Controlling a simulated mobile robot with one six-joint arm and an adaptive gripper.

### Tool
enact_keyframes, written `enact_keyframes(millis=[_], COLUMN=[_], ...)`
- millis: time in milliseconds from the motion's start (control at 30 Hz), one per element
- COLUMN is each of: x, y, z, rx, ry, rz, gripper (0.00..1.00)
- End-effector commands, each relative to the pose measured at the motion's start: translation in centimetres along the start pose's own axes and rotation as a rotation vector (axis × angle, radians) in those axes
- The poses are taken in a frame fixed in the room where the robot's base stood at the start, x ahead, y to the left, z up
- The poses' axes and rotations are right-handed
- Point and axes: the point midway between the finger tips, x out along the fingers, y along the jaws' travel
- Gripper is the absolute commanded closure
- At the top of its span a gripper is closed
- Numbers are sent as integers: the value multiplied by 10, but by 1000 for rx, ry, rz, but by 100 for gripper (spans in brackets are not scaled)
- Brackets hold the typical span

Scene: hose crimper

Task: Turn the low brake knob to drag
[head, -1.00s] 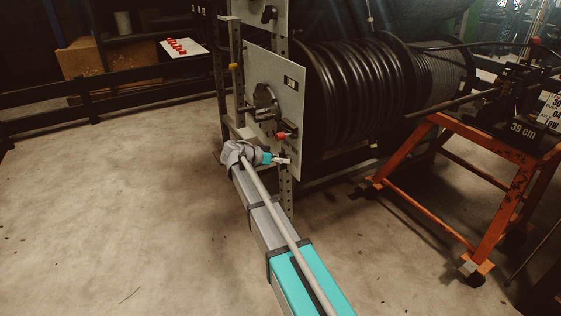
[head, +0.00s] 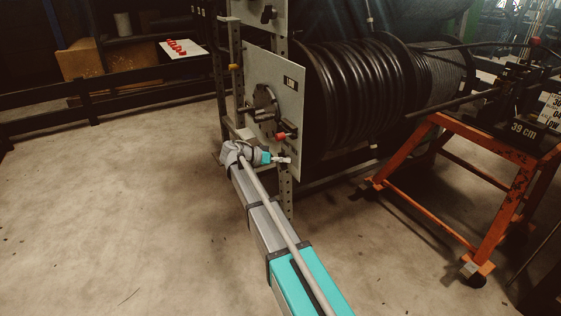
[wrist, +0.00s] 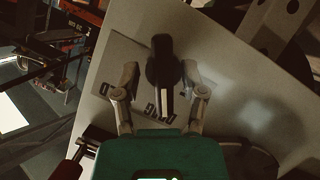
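The black brake knob (wrist: 162,62) stands out from a pale plate in the wrist view. A white line runs down its near end toward lettering on the label (wrist: 125,62); the lettering is upside down and seems to read DRAG. My gripper (wrist: 160,78) is open, with one finger on each side of the knob and a small gap showing to each. In the head view my gripper (head: 284,160) is at the lower edge of the grey reel plate (head: 290,105). The low knob cannot be made out there.
A crank with a red grip (head: 281,136) sits just above my gripper. Behind the plate is a large reel of black hose (head: 360,90). An orange stand (head: 495,205) is at the right. The floor at the left is clear.

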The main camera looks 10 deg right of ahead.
Motion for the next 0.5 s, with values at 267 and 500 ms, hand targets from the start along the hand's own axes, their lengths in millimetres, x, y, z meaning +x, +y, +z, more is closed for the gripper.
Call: enact_keyframes(millis=[267, 500], x=[-2, -8], y=[-1, 6], z=[0, 18], rx=[-1, -42], ry=[2, -31], rz=[-5, -26], gripper=[44, 44])
